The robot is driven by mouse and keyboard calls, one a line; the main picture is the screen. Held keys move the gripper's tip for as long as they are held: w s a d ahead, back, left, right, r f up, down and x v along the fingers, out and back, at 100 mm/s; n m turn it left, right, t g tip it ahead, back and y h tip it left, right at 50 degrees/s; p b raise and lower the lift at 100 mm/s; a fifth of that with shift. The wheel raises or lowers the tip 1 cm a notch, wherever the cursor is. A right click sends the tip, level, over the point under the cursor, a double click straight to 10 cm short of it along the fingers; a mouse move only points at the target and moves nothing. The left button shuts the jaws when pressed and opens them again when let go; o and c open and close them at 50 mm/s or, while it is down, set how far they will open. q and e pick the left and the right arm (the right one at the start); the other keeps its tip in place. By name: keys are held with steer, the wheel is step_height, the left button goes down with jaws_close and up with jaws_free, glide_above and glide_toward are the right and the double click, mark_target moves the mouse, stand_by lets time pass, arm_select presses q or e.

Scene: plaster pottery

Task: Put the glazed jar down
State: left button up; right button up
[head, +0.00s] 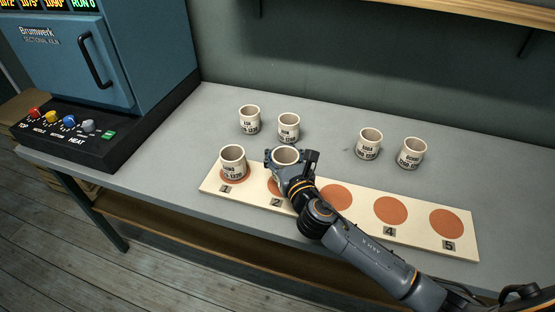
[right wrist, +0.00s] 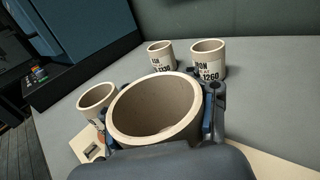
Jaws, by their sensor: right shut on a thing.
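My right gripper (head: 293,168) is shut on a cream jar (head: 284,155), one finger on each side of it. The jar is upright over the numbered board (head: 360,233), at the orange circle (head: 273,185) marked 2. I cannot tell whether its base touches the board. In the right wrist view the jar's open rim (right wrist: 154,110) fills the middle, between the fingers. Its label is hidden. Another jar (head: 233,163) stands on the circle marked 1, just left of the held one. My left gripper is not in view.
Two labelled jars (head: 249,121) (head: 288,127) stand behind the board, and two more (head: 369,144) (head: 411,153) stand farther right. The circles at the board's right (head: 390,211) are bare. A blue kiln (head: 110,60) with a knob panel (head: 72,130) stands at left.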

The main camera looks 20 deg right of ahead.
mark_target(277, 158)
steer(key=f, duration=0.2)
steer(key=f+b, duration=0.1)
steer(key=shift+w+a+f, duration=0.1)
steer(key=shift+w+f, duration=0.15)
steer(key=shift+f, duration=0.1)
steer(key=shift+f, duration=0.15)
steer(key=o, duration=1.7)
steer(key=shift+c, duration=0.2)
steer(key=s, duration=0.8)
steer(key=s+d+b, duration=0.1)
steer(key=s, duration=0.3)
steer(key=shift+r, duration=0.2)
